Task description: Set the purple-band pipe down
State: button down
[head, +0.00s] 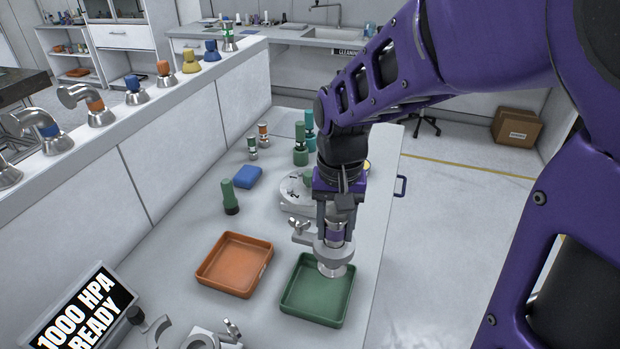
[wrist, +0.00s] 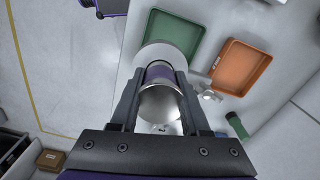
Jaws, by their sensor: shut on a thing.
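My gripper (head: 335,222) is shut on the purple-band pipe (head: 335,236), a metal piece with a purple band and a wide flange at its lower end. A clamp-like metal fitting sits around the pipe below the fingers. The pipe is upright over the back part of the green tray (head: 305,308); I cannot tell whether its lower end touches the tray floor. In the wrist view the pipe (wrist: 160,100) is between the two fingers (wrist: 158,103), with the green tray (wrist: 178,30) beyond it. No other thing shows inside the green tray.
An orange tray (head: 228,288) stands left of the green one, empty. Behind are a green cylinder with a dark base (head: 229,198), a blue block (head: 248,177) and several banded fittings. A sign (head: 85,315) reads "1000 HPA READY". Metal clamps (head: 205,337) lie at the front edge.

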aim_at(333, 262)
notch_tip(333, 262, down, 10)
jog(key=shift+r+b, duration=0.1)
jog(key=shift+b, duration=0.65)
jog(key=shift+f, duration=0.2)
jog(key=shift+c, duration=1.9)
grip_release()
jog(key=shift+r, duration=0.1)
notch_tip(333, 262, up, 12)
jog(key=shift+r+p, duration=0.15)
jog(key=shift+p, duration=0.85)
jog(key=shift+d, duration=0.1)
